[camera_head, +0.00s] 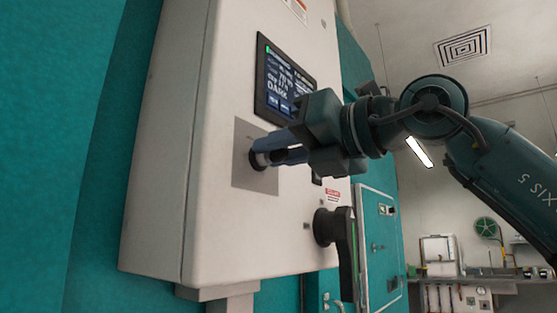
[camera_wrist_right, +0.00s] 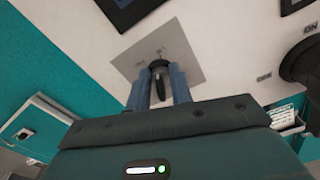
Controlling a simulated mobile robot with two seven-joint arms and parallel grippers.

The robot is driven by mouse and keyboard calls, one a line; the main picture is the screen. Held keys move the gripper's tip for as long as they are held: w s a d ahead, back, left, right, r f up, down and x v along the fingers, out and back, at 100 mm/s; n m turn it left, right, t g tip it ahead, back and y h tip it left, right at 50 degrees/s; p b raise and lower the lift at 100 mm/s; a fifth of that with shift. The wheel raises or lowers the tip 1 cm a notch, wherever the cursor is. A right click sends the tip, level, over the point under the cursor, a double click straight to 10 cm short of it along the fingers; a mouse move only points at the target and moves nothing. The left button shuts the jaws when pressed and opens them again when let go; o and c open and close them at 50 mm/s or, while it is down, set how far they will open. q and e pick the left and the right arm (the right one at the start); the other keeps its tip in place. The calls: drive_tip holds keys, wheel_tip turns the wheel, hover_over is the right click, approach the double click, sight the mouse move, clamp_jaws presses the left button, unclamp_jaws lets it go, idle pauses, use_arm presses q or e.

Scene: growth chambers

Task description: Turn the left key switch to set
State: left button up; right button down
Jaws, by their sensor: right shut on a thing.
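The key switch (camera_head: 256,158) is a dark round part on a grey square plate (camera_head: 243,179) on the white control cabinet's front. My right gripper (camera_head: 268,157) reaches in from the right, its two blue fingers shut on the key switch. In the right wrist view, the dark key switch (camera_wrist_right: 158,80) sits between the two fingers (camera_wrist_right: 158,92), in front of the grey plate (camera_wrist_right: 190,62). The markings on the plate are too blurred to read, so I cannot tell the switch's position. My left gripper is not in view.
A dark display screen (camera_head: 285,82) is above the plate. A large black rotary handle (camera_head: 345,250) sticks out at the cabinet's lower right, below my right gripper. A teal door panel (camera_head: 378,245) and a bench (camera_head: 470,287) stand farther back.

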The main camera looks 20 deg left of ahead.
drive_tip(key=shift+m+b, duration=0.35)
drive_tip(key=shift+m, duration=0.75)
drive_tip(key=shift+r, duration=0.1)
drive_tip(key=c, duration=1.6)
unclamp_jaws()
